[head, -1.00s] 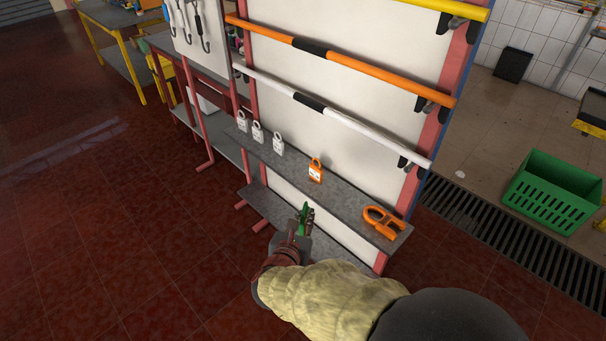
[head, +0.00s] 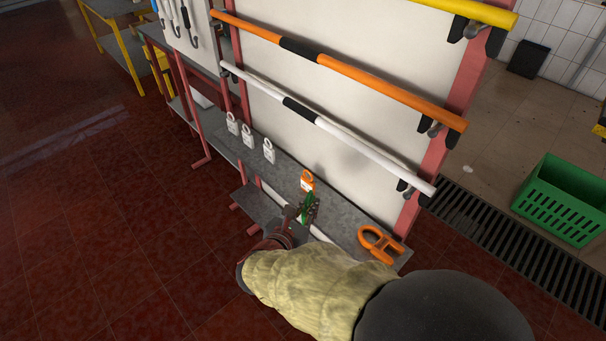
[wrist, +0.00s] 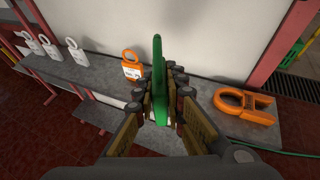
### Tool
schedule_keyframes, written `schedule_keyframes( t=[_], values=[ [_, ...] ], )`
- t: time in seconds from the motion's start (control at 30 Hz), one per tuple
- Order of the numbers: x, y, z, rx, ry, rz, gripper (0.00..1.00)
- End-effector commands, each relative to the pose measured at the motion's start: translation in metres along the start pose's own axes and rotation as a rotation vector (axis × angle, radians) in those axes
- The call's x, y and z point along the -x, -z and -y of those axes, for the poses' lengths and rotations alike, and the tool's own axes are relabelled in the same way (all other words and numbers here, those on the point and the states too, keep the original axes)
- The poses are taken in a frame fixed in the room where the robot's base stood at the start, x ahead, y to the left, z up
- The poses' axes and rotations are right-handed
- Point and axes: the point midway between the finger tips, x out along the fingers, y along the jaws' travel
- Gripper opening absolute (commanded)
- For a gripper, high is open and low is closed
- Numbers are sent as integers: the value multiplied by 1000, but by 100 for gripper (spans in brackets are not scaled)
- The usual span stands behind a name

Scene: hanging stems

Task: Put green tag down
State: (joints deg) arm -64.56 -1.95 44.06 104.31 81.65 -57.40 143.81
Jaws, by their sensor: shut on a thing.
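The green tag (wrist: 158,75) is upright between the fingers of my gripper (wrist: 163,95) in the wrist view; the fingers hide its lower part. In the head view the green tag (head: 306,211) shows at the tip of my gripper (head: 307,213), over the front part of the grey shelf (head: 340,222). My gripper is shut on it. I cannot tell whether the tag touches the shelf. An orange tag (head: 307,181) stands on the shelf just behind it, and it also shows left of my gripper in the wrist view (wrist: 131,66).
Several white tags (head: 248,136) stand on the shelf to the left. A larger orange ring-shaped piece (head: 380,243) lies at the shelf's right end. A white panel with a white bar (head: 340,140) rises behind. Bare shelf lies between the orange tag and the ring-shaped piece.

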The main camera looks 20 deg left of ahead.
Motion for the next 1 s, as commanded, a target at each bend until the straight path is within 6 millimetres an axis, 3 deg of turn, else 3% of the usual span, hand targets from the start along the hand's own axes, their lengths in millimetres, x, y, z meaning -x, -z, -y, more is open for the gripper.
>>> schedule_keyframes(
  t=[0.17,0.5,0.6,0.8,1.0],
  values=[
    [-22,2,5,-1,4,0,0],
    [-104,7,21,-1,5,-2,0],
    [-124,21,23,2,4,-2,0],
    [-150,33,25,0,1,0,0],
    [-159,38,26,0,0,0,0]
  ],
)
